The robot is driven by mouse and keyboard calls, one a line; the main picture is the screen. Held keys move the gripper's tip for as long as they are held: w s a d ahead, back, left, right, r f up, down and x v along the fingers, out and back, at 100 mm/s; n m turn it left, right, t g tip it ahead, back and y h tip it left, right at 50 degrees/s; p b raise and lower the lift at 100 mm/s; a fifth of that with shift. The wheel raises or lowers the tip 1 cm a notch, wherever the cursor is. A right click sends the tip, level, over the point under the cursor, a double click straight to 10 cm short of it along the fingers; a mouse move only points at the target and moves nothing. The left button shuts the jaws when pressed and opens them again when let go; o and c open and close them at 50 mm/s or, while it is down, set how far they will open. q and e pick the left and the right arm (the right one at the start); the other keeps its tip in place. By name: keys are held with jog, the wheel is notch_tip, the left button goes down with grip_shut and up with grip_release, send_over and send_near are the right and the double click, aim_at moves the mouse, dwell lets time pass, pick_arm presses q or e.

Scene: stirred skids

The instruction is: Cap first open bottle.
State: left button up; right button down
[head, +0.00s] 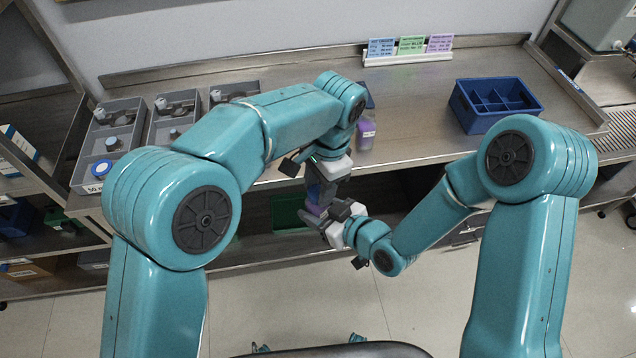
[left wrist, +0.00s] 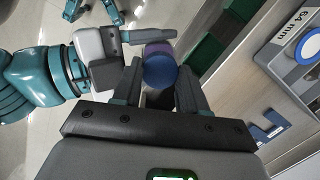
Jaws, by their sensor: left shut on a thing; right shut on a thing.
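My left gripper (head: 318,192) points down in front of the bench and is shut on a round blue cap (left wrist: 160,72), which shows between its fingers in the left wrist view. A purple bottle (head: 315,209) is held just below by my right gripper (head: 325,218), which is shut on it; its purple edge (left wrist: 157,48) shows past the cap. The cap is lined up at the bottle's top; I cannot tell whether it is seated. Fingers hide most of this bottle. Another purple bottle (head: 366,137) with a white label stands on the bench, its top partly hidden by my left arm.
Grey trays (head: 83,165) with several lids and parts stand at the bench's left; one has a blue disc (head: 102,168). A blue divided crate (head: 482,129) stands at the right. Coloured cards (head: 411,46) stand at the back.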

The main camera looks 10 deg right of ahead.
pick_arm(q)
jog(key=m+t, duration=0.1)
jog(key=m, duration=0.5)
jog(key=shift+s, duration=0.1)
jog(key=m, duration=0.3)
jog(key=m+t, duration=0.1)
jog(key=m, duration=0.5)
jog(key=shift+s, duration=0.1)
jog(key=o, duration=1.1)
notch_tip(320, 180, up, 12)
jog(key=s+d, duration=0.1)
jog(key=shift+s, duration=0.15)
jog(key=shift+d, duration=0.1)
